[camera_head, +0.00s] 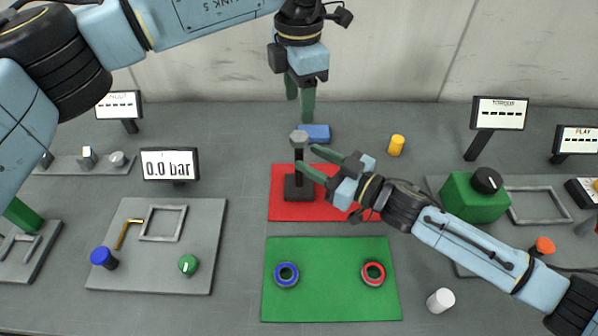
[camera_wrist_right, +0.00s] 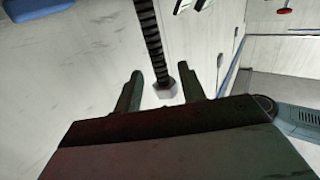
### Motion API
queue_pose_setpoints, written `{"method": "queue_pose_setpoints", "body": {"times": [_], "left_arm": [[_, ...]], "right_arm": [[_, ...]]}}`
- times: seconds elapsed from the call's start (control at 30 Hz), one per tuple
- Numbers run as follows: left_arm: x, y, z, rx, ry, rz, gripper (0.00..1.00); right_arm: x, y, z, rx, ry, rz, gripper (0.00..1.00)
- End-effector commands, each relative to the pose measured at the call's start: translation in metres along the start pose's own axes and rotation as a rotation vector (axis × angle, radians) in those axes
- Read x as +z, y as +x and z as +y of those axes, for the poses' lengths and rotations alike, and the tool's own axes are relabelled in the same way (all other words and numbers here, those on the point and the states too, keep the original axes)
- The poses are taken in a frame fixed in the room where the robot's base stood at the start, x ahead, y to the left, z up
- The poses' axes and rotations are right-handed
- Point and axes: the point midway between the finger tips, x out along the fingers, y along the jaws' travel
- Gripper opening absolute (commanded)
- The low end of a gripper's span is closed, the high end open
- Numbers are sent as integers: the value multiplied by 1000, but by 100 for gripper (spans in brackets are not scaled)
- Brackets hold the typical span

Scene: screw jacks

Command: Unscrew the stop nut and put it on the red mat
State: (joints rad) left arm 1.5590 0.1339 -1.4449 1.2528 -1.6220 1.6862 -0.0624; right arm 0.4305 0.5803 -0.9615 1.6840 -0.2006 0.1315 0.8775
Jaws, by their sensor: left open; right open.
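The screw jack has a dark block base (camera_head: 299,189) on the red mat (camera_head: 280,211) and a thin upright post. A grey hexagonal piece (camera_head: 299,136), which looks like the stop nut, sits at the post's top. In the right wrist view, a dark threaded rod (camera_wrist_right: 152,40) ends at a hexagonal piece (camera_wrist_right: 166,88) seen between my fingers. My right gripper (camera_head: 306,158) is open, its fingers pointing at the post below the nut; I cannot tell whether they touch it. My left gripper (camera_head: 300,102) is open and empty, above and behind the jack.
A green mat (camera_head: 330,300) in front holds a blue ring (camera_head: 287,274) and a red ring (camera_head: 373,273). A blue block (camera_head: 315,133) and yellow cylinder (camera_head: 397,145) stand behind. Panels flank both sides; a white cylinder (camera_head: 440,300) stands front right.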

Motion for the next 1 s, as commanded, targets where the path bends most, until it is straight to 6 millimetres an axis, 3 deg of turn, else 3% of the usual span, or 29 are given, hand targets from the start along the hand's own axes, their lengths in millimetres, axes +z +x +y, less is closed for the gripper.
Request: {"method": "queue_pose_setpoints", "body": {"times": [0.1,0.3,0.67,0.9,1.0], "left_arm": [[0,0,0,-1,0,-1,53],[0,0,0,-1,1,-1,53],[0,0,0,-1,1,-1,53],[0,0,0,-1,1,-1,53],[0,0,0,-1,1,-1,53]], "right_arm": [[0,20,0,0,0,0,40],[0,39,0,0,0,-1,40],[0,42,0,1,0,-1,40],[0,42,0,1,0,-1,9],[0,42,0,1,0,-1,0]]}}
